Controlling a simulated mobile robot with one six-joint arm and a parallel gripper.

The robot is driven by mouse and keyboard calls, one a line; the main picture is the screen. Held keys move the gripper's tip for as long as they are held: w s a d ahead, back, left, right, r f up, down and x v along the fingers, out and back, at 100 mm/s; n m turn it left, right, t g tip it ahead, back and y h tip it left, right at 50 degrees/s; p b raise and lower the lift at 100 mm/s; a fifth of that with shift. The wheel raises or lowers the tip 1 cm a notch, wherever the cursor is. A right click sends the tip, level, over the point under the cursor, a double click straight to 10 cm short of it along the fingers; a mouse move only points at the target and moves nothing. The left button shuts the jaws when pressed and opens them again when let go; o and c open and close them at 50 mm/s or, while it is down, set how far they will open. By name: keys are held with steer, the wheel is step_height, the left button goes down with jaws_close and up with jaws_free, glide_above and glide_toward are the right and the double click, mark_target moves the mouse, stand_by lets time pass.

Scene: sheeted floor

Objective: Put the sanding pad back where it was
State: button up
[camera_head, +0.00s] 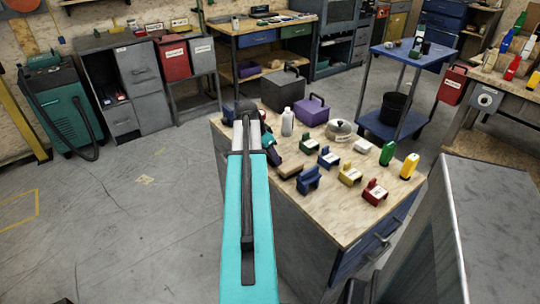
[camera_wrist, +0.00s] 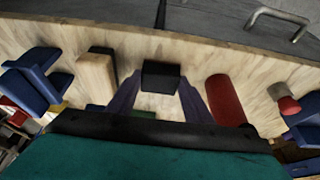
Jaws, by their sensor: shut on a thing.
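My gripper (camera_wrist: 160,88) has its two dark fingers closed on a small black block in the wrist view. I take this block to be the sanding pad (camera_wrist: 160,72). I cannot tell whether it touches the wooden bench top or hangs just above it. In the head view my gripper (camera_head: 275,157) is low over the left part of the workbench (camera_head: 338,225), and the pad cannot be made out there. A wooden block with a dark side (camera_wrist: 97,75) lies left of the pad in the wrist view, apart from it.
A red cylinder (camera_wrist: 225,100) lies close right of my gripper. A blue holder (camera_wrist: 36,78) stands to the left. Blue, yellow (camera_head: 350,173) and red (camera_head: 375,192) holders stand on the bench, with a white bottle (camera_head: 288,122) and purple box (camera_head: 312,109) behind. The bench's front corner is clear.

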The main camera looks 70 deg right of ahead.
steer(key=shift+f, duration=0.1)
steer(key=o, duration=1)
steer(key=shift+v, duration=6.15)
